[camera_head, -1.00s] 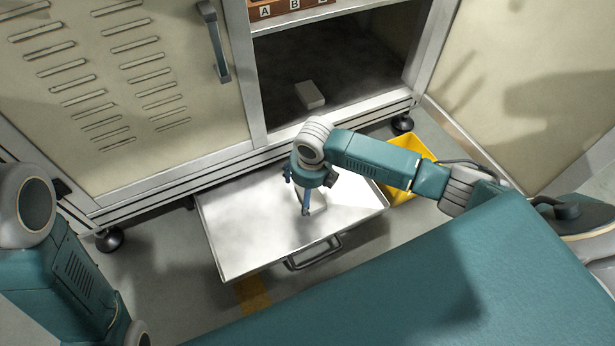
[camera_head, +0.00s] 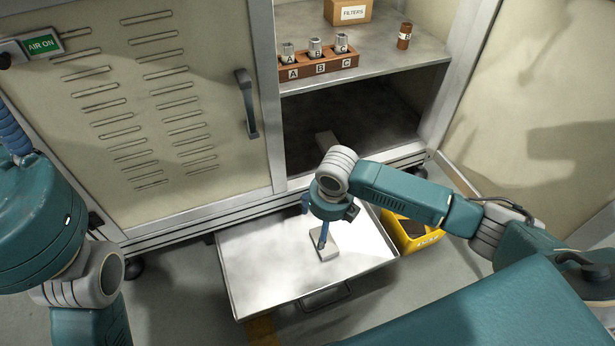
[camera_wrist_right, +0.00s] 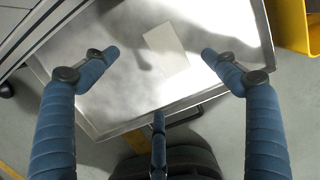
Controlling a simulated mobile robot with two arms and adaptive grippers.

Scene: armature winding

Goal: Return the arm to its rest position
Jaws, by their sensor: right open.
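My right arm comes in from the right in the head view. Its gripper (camera_head: 316,222) points down over the pulled-out metal drawer (camera_head: 260,275). In the right wrist view its blue fingers are spread wide and empty (camera_wrist_right: 160,62). A flat pale block (camera_head: 329,250) lies in the drawer beneath the gripper. The block also shows between and beyond the fingers in the wrist view (camera_wrist_right: 166,48), apart from them. My left arm stands at the left edge of the head view. Only a ribbed blue part, apparently a finger of my left gripper (camera_head: 12,130), shows there; the rest is cut off.
The cabinet's shelf (camera_head: 400,62) holds a rack (camera_head: 322,66) with metal cylinders, a brown bottle (camera_head: 404,36) and a filters box (camera_head: 348,12). A yellow bin (camera_head: 412,238) stands right of the drawer. The cabinet door handle (camera_head: 247,104) juts out.

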